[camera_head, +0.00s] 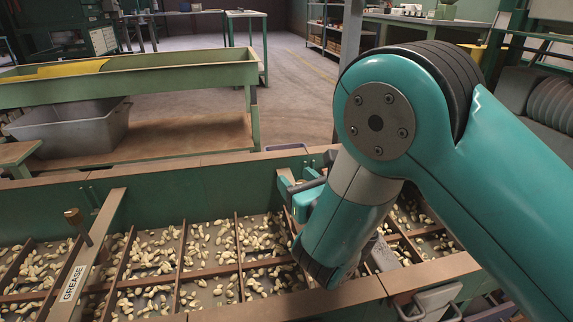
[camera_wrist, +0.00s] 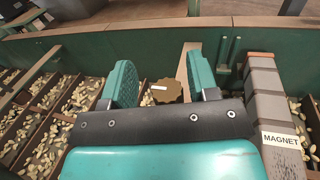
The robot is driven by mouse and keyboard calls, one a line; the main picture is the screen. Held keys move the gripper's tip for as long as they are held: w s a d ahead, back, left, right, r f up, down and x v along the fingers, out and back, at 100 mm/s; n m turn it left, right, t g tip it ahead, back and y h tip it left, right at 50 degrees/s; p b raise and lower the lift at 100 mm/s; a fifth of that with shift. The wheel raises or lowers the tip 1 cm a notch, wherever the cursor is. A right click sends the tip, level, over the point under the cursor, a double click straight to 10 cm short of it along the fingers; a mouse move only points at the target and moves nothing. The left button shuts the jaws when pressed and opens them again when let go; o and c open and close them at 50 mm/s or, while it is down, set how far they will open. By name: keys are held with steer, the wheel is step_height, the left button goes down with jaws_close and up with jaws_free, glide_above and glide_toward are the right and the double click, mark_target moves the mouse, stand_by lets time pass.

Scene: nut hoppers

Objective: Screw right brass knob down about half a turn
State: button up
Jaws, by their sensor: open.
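The right brass knob (camera_wrist: 168,91) shows in the wrist view as a dark brass disc with a scalloped edge and a small pale mark. It sits between the two teal fingers of my gripper (camera_wrist: 161,83), with visible gaps on both sides. The fingers are apart and hold nothing. The knob's lower part is hidden by my gripper's body. Another brass knob (camera_head: 73,215) stands upright on a post at the left, by the bar labelled GREASE (camera_head: 72,284).
The green hopper (camera_head: 150,197) is split by brown dividers into compartments with many pale nuts. A grey block bar labelled MAGNET (camera_wrist: 268,110) lies close to the right of my gripper. A grey tub (camera_head: 70,125) sits under a green trough (camera_head: 190,80) behind.

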steer(key=shift+w+a, duration=0.1)
steer(key=shift+w, duration=0.3)
steer(key=shift+c, duration=0.9)
steer(key=shift+d, duration=0.2)
steer(key=c, duration=0.7)
steer(key=shift+c, duration=0.2)
steer(key=shift+f+h, duration=0.1)
steer(key=shift+h, duration=0.2)
